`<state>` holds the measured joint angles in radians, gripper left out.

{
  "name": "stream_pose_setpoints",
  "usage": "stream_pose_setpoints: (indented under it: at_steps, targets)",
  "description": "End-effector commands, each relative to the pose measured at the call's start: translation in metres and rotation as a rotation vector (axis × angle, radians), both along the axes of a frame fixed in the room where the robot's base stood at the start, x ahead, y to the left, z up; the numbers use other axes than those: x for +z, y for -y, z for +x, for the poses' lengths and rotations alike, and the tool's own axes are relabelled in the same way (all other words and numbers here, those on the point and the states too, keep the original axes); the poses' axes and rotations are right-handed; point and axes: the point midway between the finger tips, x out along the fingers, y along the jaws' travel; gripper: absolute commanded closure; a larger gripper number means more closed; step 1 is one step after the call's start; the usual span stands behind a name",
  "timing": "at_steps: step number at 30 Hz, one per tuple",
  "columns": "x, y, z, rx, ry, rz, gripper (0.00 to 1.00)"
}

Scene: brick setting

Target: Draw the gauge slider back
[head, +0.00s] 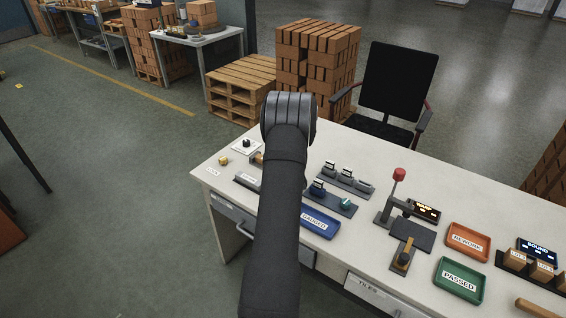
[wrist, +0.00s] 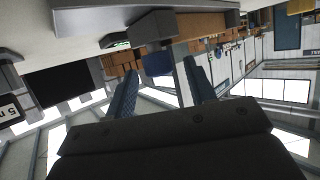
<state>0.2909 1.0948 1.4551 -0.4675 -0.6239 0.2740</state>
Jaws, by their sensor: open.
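A gauge-like fixture (head: 395,205) with a red-knobbed lever (head: 399,174) and a small lit display (head: 426,211) stands on the white bench. A dark block with a bronze handle (head: 403,254) sits in front of it, beside a grey plate (head: 411,234). I cannot tell for sure which part is the slider. My gripper (wrist: 160,72) is open, with two blue-grey fingers apart and nothing clearly held between them. In the head view my arm hides the gripper's fingers. In the wrist view a dark block with a green light (wrist: 118,42) lies beyond the fingers.
The blue GAUGED tray (head: 318,223), orange REWORK tray (head: 467,241) and green PASSED tray (head: 460,279) lie on the bench. Small stands (head: 345,180) with several pieces are right of my arm. A black chair (head: 398,82) and a brick stack (head: 318,55) stand behind.

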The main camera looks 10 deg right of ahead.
Motion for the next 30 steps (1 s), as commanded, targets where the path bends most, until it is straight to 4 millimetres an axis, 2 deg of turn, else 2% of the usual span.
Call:
stream_pose_setpoints:
  at_steps: [5,14,15,22,23,30]
  targets:
    - [-0.005,0.000,0.013,0.000,0.000,0.000,0.50]
    - [-0.007,0.000,0.015,0.000,-0.001,0.000,0.50]
    - [-0.007,0.000,0.016,0.000,-0.001,0.000,0.52]
    - [-0.006,0.000,0.015,0.000,0.000,0.000,0.97]
    - [-0.006,0.000,0.015,0.000,0.000,0.000,1.00]
    - [-0.006,0.009,0.008,-0.003,0.000,0.000,1.00]
